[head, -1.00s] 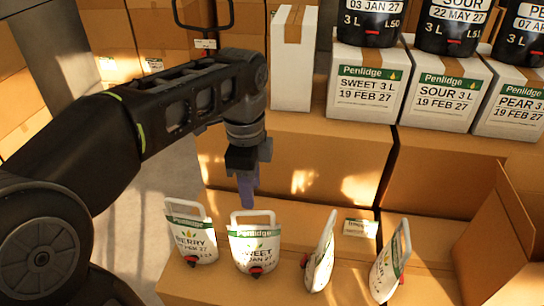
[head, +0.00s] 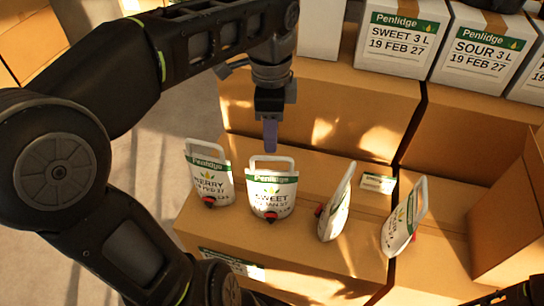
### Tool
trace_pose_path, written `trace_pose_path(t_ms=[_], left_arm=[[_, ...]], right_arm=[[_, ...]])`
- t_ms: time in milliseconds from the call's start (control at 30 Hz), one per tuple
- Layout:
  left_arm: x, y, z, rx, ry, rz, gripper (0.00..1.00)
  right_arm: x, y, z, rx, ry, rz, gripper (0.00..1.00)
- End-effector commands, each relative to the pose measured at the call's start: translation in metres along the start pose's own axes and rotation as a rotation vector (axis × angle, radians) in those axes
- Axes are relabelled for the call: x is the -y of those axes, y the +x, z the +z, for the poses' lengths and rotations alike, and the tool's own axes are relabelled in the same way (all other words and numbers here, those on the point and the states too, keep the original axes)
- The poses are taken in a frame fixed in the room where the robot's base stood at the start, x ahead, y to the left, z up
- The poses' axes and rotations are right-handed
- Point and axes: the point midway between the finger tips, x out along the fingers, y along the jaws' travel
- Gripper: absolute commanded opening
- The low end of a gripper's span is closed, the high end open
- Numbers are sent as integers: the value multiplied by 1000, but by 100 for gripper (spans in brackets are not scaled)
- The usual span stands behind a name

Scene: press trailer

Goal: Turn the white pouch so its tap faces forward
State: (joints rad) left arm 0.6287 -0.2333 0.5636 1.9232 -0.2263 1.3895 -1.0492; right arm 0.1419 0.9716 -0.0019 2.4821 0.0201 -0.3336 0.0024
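Several white pouches with looped handles and red taps stand in a row on a cardboard box. The BERRY pouch (head: 210,180) and the SWEET pouch (head: 271,190) show their labels and taps toward me. The third pouch (head: 336,205) is turned nearly edge-on, its red tap to the left. The fourth pouch (head: 404,219) is also turned, with a bit of red at its right edge. My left gripper (head: 270,136) points down just above or behind the SWEET pouch's handle; contact is unclear. Its fingers overlap edge-on, so their opening is hidden. I cannot make out my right gripper.
White labelled cartons (head: 397,45) stand on larger brown boxes at the back. A small label card (head: 378,184) lies behind the turned pouches. An open box flap (head: 505,225) rises at the right. A dark part is cut off at the lower right corner.

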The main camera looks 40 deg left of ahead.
Motion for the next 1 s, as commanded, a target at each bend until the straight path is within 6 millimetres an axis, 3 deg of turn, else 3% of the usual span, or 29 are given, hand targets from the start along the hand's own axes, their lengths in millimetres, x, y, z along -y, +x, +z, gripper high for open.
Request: trace_pose_path(t_ms=[300,467,533,667,1000], left_arm=[[-1,24,-4,4,13,4,40],[-1,53,-1,6,5,5,40],[-1,69,-1,6,6,4,40],[0,84,-1,4,5,3,40],[0,92,-1,4,5,3,40]], right_arm=[[0,0,0,0,0,0,36],[-2,8,0,-2,-1,-2,36],[-5,19,-1,-5,-2,-4,36],[-7,30,-1,-10,-4,-8,36],[-7,34,-2,-13,-7,-12,36]])
